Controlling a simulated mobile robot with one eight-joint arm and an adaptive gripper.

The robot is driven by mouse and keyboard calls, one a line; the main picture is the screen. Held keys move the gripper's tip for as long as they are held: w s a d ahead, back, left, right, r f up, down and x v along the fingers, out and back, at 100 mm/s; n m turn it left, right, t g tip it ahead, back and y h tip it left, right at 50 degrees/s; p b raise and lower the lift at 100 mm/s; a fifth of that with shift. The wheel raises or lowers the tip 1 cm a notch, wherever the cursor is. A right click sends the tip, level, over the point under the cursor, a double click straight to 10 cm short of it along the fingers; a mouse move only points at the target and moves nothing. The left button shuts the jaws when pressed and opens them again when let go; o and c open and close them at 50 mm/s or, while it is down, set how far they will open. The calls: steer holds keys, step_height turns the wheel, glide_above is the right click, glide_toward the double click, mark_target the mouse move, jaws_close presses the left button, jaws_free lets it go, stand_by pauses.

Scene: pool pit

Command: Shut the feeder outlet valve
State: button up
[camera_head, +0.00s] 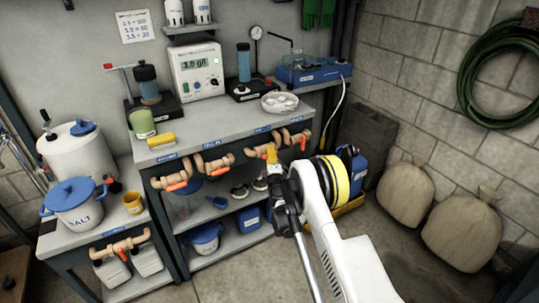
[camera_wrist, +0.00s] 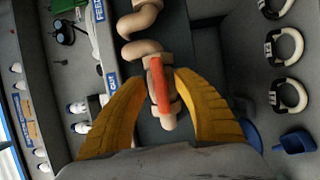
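A tan pipe valve (camera_wrist: 168,122) with an orange lever (camera_wrist: 160,84) is below the bench's front edge in the wrist view. The lever lies roughly along the pipe. My gripper (camera_wrist: 160,78) has its two yellow fingers open, one on each side of the lever; whether either touches it I cannot tell. In the head view my gripper (camera_head: 272,153) points at the bench front, by the right-hand valves, and hides part of them. Another valve (camera_head: 297,138) shows just right of it. Blue labels (camera_wrist: 110,83) mark the edge; one partly reads "FEE".
Other orange-levered valves (camera_head: 216,164) line the bench front, and one (camera_head: 122,247) sits on the lower left stand. Black-and-white rings (camera_wrist: 289,94) and a blue scoop (camera_wrist: 295,143) lie on the shelf below. Sacks (camera_head: 462,232) stand on the floor at right.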

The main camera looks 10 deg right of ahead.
jaws_close()
steer(key=shift+m, duration=0.4)
steer(key=shift+r+m+g+y, duration=0.1)
steer(key=shift+m+g+y, duration=0.3)
steer(key=shift+m+g, duration=0.55)
steer(key=m+g, duration=0.1)
steer(key=m, duration=0.3)
steer(key=shift+y, duration=0.4)
steer(key=m+g+y, duration=0.1)
steer(key=m, duration=0.2)
steer(key=shift+y, duration=0.4)
steer(key=shift+m+g+y, duration=0.45)
steer(key=shift+m+y, duration=0.45)
steer(key=shift+m, duration=0.35)
steer(key=shift+s, duration=0.1)
